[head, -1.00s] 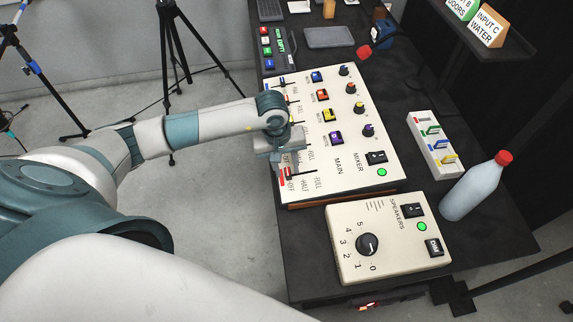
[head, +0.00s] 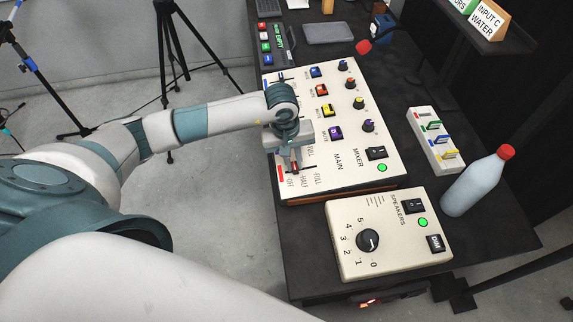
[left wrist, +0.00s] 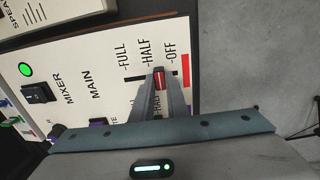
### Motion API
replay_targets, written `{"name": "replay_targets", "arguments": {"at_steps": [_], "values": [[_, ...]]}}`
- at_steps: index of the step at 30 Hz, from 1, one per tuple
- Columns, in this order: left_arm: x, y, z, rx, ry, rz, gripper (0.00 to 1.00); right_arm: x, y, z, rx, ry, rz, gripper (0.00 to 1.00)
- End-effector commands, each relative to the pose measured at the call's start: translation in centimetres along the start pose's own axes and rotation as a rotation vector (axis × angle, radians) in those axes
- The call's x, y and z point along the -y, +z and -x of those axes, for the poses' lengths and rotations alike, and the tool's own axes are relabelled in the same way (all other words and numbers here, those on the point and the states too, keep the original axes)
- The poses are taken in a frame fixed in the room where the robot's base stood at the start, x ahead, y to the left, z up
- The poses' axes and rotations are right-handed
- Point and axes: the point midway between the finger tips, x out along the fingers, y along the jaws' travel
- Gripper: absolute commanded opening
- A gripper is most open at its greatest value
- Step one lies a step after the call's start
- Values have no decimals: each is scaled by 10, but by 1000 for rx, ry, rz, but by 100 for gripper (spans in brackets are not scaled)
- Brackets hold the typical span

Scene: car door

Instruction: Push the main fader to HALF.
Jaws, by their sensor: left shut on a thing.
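The cream mixer panel (head: 350,110) lies on the dark table, with the MAIN section at its near end. The main fader (head: 296,167) has a red knob in a dark slot, with OFF, HALF and FULL printed beside it. My left gripper (head: 294,158) reaches down over the panel, its fingers shut on the knob. In the left wrist view the fader knob (left wrist: 159,76) shows between the fingertips (left wrist: 159,86), between the OFF and HALF labels. Its exact distance from the HALF mark is hard to tell. My right gripper is not in view.
A speakers box (head: 345,240) with a dial stands nearer. A white bottle (head: 473,187) with a red cap and a small slider box (head: 434,138) stand to the right. Coloured mute buttons (head: 327,111) and knobs (head: 359,103) lie farther up the mixer.

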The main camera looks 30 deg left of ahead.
Motion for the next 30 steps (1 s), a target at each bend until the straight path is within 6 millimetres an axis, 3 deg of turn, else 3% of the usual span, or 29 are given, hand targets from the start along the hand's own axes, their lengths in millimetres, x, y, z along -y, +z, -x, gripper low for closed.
{"name": "replay_targets", "arguments": {"at_steps": [4,13,14,16,30], "values": [[-15,0,-1,-2,2,-2,0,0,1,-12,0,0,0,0],[-16,0,0,-1,-1,0,0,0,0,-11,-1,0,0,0],[-16,0,0,-1,-1,0,16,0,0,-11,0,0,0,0],[-16,0,0,-1,-1,0,32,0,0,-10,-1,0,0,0],[-16,0,5,-2,0,0,33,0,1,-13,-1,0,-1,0]]}}
